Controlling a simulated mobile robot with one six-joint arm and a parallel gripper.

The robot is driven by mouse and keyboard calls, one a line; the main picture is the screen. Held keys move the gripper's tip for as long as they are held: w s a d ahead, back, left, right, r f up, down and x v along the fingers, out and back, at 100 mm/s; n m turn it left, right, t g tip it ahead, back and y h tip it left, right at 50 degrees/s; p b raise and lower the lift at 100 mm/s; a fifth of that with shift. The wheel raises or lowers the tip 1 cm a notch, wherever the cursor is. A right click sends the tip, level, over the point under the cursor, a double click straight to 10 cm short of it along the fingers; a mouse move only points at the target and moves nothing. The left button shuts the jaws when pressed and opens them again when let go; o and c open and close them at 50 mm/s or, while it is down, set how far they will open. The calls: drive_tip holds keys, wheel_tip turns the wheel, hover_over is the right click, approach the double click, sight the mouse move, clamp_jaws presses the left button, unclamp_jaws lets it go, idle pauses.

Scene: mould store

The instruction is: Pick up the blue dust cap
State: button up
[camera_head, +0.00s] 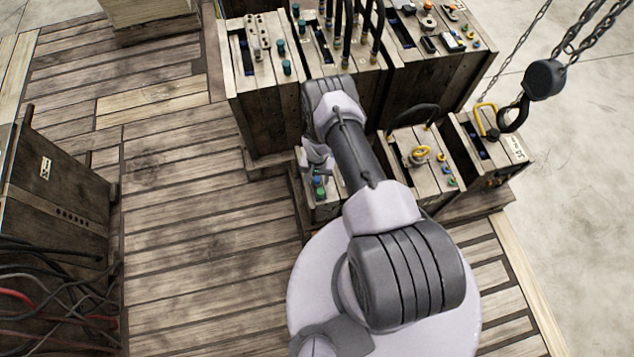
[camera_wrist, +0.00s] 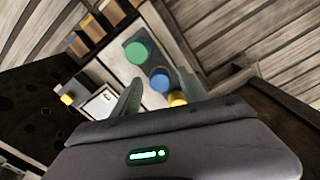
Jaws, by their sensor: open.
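The blue dust cap (camera_wrist: 160,79) shows in the wrist view as a small round cap on a pale block top. It sits between a larger green cap (camera_wrist: 139,52) and a yellow cap (camera_wrist: 177,99), in a row. My gripper (camera_wrist: 159,82) is open, with one finger to each side of the blue cap in the picture. Nothing is held. Whether the fingers are level with the cap or above it, I cannot tell. In the head view my gripper (camera_head: 318,163) is over the front-left mould block (camera_head: 329,211), partly hidden by my arm.
Large wooden-sided mould blocks (camera_head: 266,118) with hoses and fittings stand just behind. A block with a yellow ring (camera_head: 421,154) is to the right. A chain hook (camera_head: 514,112) hangs at the right. A cabinet with cables (camera_head: 55,195) stands left; the plank floor between is clear.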

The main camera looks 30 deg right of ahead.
sight(318, 179)
drive_tip(key=shift+r, duration=0.1)
clamp_jaws()
drive_tip(key=shift+r+p, duration=0.3)
wheel_tip(318, 179, up, 4)
drive_tip(key=shift+s+d+f+p, duration=0.1)
drive_tip(key=shift+f+p, duration=0.1)
drive_tip(key=shift+p, duration=1)
drive_tip(key=s+d+p, duration=0.4)
drive_tip(key=s+d, duration=0.5)
drive_tip(key=s, duration=0.3)
drive_tip(key=shift+s+d+r, duration=0.15)
drive_tip(key=shift+d+r, duration=0.2)
drive_tip(key=shift+r, duration=0.05)
